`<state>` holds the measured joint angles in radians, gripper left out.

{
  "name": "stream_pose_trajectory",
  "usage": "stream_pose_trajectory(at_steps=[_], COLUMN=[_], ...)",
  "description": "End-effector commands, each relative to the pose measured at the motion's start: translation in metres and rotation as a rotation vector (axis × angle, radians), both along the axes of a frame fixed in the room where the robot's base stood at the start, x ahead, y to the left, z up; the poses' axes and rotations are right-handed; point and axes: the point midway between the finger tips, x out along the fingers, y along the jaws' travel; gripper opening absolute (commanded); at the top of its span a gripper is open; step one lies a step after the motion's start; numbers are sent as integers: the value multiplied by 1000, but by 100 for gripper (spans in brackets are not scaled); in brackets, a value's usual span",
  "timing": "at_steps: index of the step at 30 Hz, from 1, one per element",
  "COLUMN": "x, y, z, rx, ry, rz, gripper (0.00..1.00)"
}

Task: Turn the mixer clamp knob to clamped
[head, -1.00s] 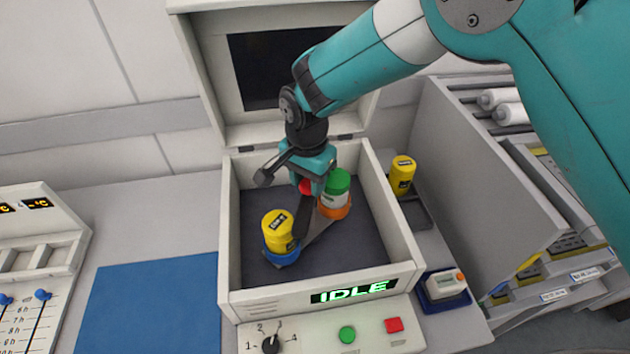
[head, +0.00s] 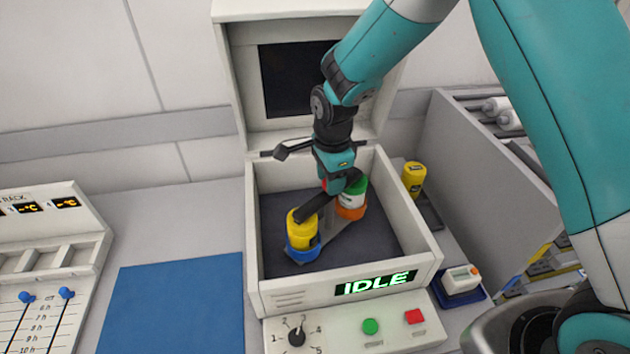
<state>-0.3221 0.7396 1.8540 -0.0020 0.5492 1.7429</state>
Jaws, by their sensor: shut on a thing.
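The mixer is a white box (head: 435,250) with its lid raised. Inside, a yellow jar (head: 296,229) sits in a blue cup (head: 301,256), and a white jar with a green cap (head: 358,188) sits in an orange cup (head: 351,211). A grey arm joins the two cups. A small part of the red clamp knob (head: 326,185) shows between the jars. My gripper (head: 332,196) points down over it and is shut on it. The dark jaws slant to the lower left and cover most of the knob, so its setting is hidden. The display (head: 375,283) reads IDLE.
The raised lid (head: 232,80) stands behind my arm, and the box walls surround my gripper. The front panel has a black dial (head: 297,338), a green button (head: 370,326) and a red button (head: 414,316). Another yellow jar (head: 413,178) stands outside, right. A blue mat (head: 175,305) lies clear, left.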

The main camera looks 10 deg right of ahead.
Motion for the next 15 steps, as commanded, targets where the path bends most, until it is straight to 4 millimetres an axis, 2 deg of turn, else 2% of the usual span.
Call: stream_pose_trajectory(at_steps=[13,14,15], x=[3,3,3], y=[-5,-5,-4], z=[2,2,2], rx=[-2,-2,-2], ry=[-8,-8,-7], rz=[-20,-20,-20], gripper=[0,46,56])
